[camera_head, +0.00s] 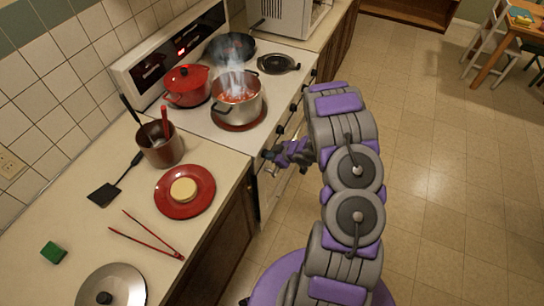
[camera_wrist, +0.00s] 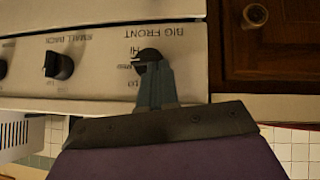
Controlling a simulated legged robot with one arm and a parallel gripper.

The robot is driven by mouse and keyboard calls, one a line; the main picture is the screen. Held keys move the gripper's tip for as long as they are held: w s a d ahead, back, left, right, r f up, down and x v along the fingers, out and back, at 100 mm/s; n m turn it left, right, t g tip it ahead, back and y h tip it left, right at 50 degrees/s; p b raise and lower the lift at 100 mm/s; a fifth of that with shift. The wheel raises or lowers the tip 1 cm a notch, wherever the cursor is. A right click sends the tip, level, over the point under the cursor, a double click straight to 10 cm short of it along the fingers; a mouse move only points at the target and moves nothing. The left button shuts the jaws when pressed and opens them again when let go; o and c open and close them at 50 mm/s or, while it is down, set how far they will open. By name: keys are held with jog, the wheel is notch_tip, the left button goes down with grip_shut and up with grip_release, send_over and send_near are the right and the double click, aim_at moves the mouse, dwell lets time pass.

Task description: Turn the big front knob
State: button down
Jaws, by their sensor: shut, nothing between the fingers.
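The big front knob (camera_wrist: 149,55) is a dark knob on the white stove panel, under an upside-down "BIG FRONT" label in the wrist view. My gripper (camera_wrist: 154,72) is shut and empty, with its grey fingertips right at this knob and covering part of it. I cannot tell whether they touch it. In the head view my gripper (camera_head: 269,156) is at the near end of the stove front, and the big front knob is not clearly seen there.
The small back knob (camera_wrist: 59,66) is beside it. On the stove (camera_head: 205,122) are a steaming pot (camera_head: 238,108), a red pot (camera_head: 187,86) and a dark pan (camera_head: 231,47). The counter holds a red plate (camera_head: 170,207) and red tongs (camera_head: 148,235). The floor (camera_head: 440,180) at right is clear.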

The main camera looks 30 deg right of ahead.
jog(key=shift+f+b, duration=0.2)
jog(key=shift+b, duration=0.25)
jog(key=b, duration=0.3)
jog(key=f+n+t+h+b, duration=0.1)
jog(key=b, duration=0.2)
jog(key=shift+s+a+t+h, duration=0.3)
jog(key=shift+f, duration=0.15)
jog(key=shift+w, duration=0.15)
